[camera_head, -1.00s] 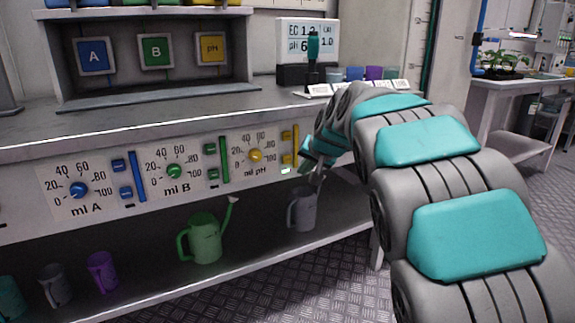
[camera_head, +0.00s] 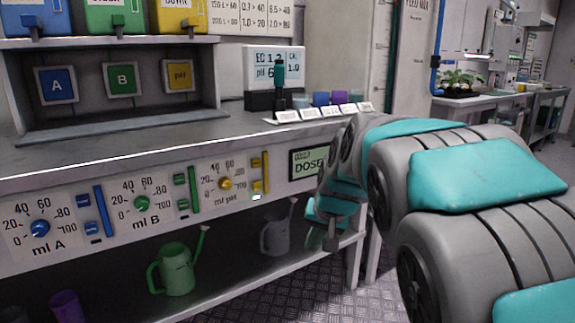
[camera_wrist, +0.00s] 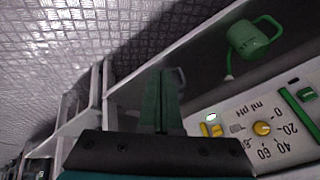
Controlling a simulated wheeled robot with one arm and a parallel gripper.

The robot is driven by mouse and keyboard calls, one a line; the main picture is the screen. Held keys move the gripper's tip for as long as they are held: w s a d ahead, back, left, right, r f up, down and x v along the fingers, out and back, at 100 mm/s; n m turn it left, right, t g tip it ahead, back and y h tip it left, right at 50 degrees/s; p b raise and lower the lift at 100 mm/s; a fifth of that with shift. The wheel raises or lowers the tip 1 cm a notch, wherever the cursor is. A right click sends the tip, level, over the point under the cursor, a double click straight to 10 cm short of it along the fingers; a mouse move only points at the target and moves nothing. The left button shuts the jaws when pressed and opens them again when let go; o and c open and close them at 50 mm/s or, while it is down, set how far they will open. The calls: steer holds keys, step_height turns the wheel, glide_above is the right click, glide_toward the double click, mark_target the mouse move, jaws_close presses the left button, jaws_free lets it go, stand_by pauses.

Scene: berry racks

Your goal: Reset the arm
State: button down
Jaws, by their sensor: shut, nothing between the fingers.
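My arm, grey with teal pads, reaches in from the right in the head view. My gripper (camera_head: 330,240) hangs at its end with the fingers pointing down, in front of the lower shelf and below the DOSE display (camera_head: 309,161). In the wrist view the two dark green fingers (camera_wrist: 162,100) lie together, shut and empty. No contact with the dosing panel shows. The yellow pH slider (camera_head: 260,174) and yellow dial (camera_head: 225,184) are left of my gripper in the head view.
On the lower shelf stand a green watering can (camera_head: 177,270) and a grey jug (camera_head: 274,236), the jug close left of my gripper. Several coloured cups (camera_head: 338,98) stand on the counter behind label cards. The patterned metal floor (camera_wrist: 70,50) is open in front.

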steer(key=s+d+f+g+p, duration=0.1)
steer(key=s+d+f+g, duration=0.1)
steer(key=s, duration=1)
steer(key=s+d+f+n+g+h, duration=0.1)
steer(key=s+d+f, duration=0.3)
steer(key=s, duration=0.8)
steer(key=s+d+f+g+h+p, duration=0.1)
steer(key=s+d+f+g, duration=0.1)
steer(key=s, duration=1)
steer(key=shift+s+d+f+n+g+p, duration=0.25)
steer(key=shift+d+f+n+g+p, duration=0.15)
steer(key=shift+d+g, duration=0.65)
